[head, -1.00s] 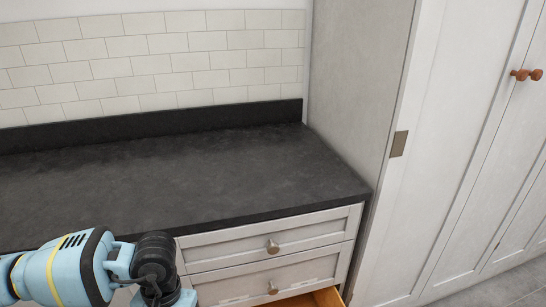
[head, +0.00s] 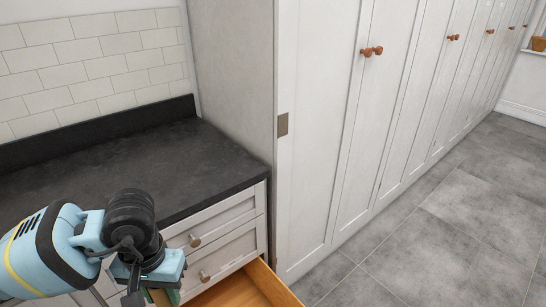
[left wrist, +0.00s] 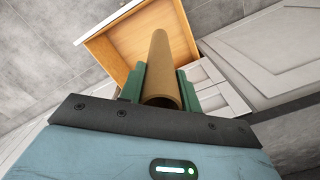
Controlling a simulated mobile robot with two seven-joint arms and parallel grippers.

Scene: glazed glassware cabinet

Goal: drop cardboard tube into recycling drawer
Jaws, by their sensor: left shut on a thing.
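The brown cardboard tube (left wrist: 160,62) is held between the green fingers of my left gripper (left wrist: 161,82) in the left wrist view. It points away from the gripper, toward the open drawer. In the head view my left gripper (head: 152,292) is at the bottom edge, and only a small part of the tube shows there. The open wooden drawer (head: 281,284) is below the counter, to the right of the gripper. The part of its inside that shows is bare. It also shows in the left wrist view (left wrist: 97,48). My right gripper is not in view.
A dark countertop (head: 120,155) lies behind my left arm. Two shut drawers with round knobs are above the open one. Tall white cabinets (head: 330,150) stand to the right. Grey tiled floor (head: 440,230) is clear at the right.

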